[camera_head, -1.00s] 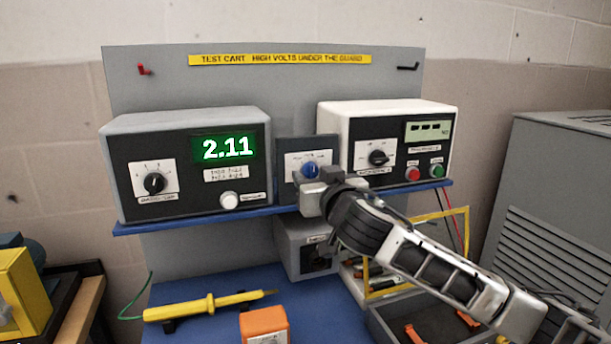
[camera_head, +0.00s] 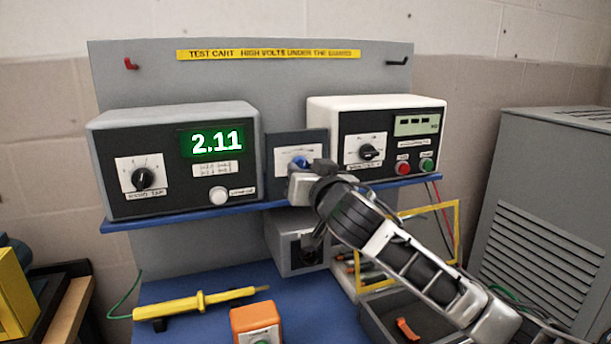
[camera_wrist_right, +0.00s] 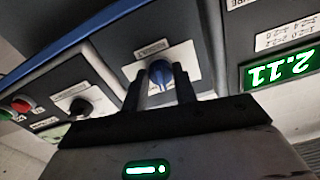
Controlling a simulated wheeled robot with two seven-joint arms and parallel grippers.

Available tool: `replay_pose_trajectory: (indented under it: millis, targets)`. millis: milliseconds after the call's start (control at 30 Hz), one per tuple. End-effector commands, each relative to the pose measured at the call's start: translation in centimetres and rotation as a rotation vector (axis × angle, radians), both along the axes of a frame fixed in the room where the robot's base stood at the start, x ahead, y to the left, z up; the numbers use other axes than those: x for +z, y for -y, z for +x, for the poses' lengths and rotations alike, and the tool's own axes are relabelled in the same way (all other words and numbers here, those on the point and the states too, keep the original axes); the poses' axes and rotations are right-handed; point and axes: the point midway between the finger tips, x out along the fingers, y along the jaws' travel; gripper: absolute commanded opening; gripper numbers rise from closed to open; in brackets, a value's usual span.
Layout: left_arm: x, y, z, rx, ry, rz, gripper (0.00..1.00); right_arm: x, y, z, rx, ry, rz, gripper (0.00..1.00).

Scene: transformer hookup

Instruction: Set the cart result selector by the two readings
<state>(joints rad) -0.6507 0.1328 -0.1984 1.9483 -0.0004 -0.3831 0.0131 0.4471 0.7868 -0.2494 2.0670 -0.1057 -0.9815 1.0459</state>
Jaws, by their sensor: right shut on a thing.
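The cart result selector is a blue knob (camera_head: 299,161) on a small dark panel between two instruments. It also shows in the right wrist view (camera_wrist_right: 161,73), between the two fingers. My right gripper (camera_wrist_right: 166,80) is shut on the blue knob. In the head view my right gripper (camera_head: 303,175) covers the lower part of the panel. The left instrument's green display (camera_head: 214,142) reads 2.11. The right instrument's grey display (camera_head: 416,125) shows only dashes. My left gripper is not in view.
The instruments stand on a blue shelf (camera_head: 160,222). A yellow probe (camera_head: 200,303) and an orange device (camera_head: 255,322) lie on the blue surface below. A grey tray (camera_head: 375,318) sits under my right arm. A grey louvred cabinet (camera_head: 550,200) stands at the right.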

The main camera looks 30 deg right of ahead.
Motion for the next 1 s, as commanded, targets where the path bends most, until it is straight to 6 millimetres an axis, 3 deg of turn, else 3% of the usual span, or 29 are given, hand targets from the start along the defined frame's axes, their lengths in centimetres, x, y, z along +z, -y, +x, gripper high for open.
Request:
replay_pose_trajectory:
  millis: [500,1000]
  targets:
    - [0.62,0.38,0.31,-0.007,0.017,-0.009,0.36,0.02,-0.19,0.07,0.0,0.098,0.42,0.05]
    - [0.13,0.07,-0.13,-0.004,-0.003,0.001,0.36,0.06,-0.2,0.07,-0.001,0.143,0.605,0.05]
